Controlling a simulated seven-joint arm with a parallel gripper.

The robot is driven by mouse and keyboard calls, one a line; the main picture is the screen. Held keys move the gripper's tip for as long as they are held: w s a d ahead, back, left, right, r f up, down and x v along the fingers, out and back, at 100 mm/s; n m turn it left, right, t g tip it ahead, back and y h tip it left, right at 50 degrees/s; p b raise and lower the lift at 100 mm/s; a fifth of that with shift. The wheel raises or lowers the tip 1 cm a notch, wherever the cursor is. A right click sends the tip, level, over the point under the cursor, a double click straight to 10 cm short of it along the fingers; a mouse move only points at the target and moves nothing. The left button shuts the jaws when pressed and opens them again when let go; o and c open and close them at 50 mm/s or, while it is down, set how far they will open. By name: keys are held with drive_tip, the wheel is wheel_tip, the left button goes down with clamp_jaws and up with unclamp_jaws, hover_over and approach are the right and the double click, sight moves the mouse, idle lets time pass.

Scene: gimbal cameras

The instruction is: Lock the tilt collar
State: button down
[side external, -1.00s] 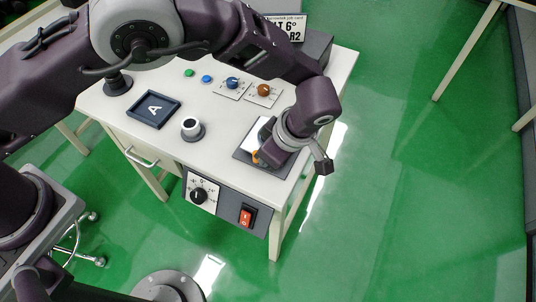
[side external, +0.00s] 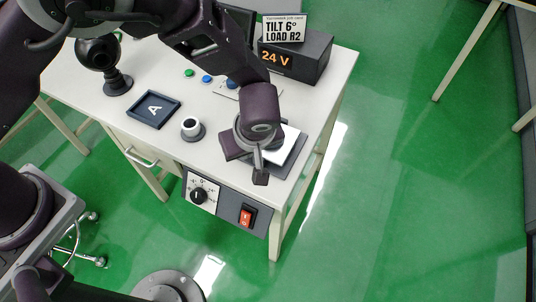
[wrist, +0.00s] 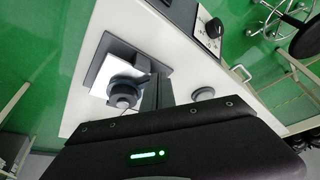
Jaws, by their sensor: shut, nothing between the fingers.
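My gripper (wrist: 158,90) is shut and empty. In the wrist view its fingers are beside a dark grey round fitting (wrist: 123,93) on a white square plate; touching or apart cannot be told. In the side view my wrist hangs over the left part of this white plate (side external: 288,145) and hides the fitting and fingertips. A dark ball-shaped head (side external: 97,52) stands on a round base at the table's back left. No collar is labelled, so I cannot tell which part is the tilt collar. A job card (side external: 283,29) reads "TILT 6° LOAD R2".
The white table (side external: 150,85) holds a tray marked A (side external: 153,109), a white-topped knob (side external: 191,126), green and blue buttons (side external: 206,79) and a box showing 24 V (side external: 297,58). A dial (side external: 198,195) and red switch (side external: 246,215) are on the front panel.

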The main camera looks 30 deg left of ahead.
drive_tip(key=shift+w+a+m, duration=0.1)
drive_tip(key=shift+a+m, duration=0.5)
drive_tip(key=shift+m, duration=0.1)
drive_tip(key=shift+w+d, duration=0.1)
drive_tip(key=shift+w+d, duration=0.25)
drive_tip(key=shift+d, duration=0.45)
drive_tip(key=s+d, duration=0.2)
drive_tip(key=shift+s+d, duration=0.3)
drive_tip(key=shift+s, duration=0.05)
drive_tip(key=v, duration=1)
drive_tip(key=shift+s, duration=0.25)
drive_tip(key=shift+a, duration=0.1)
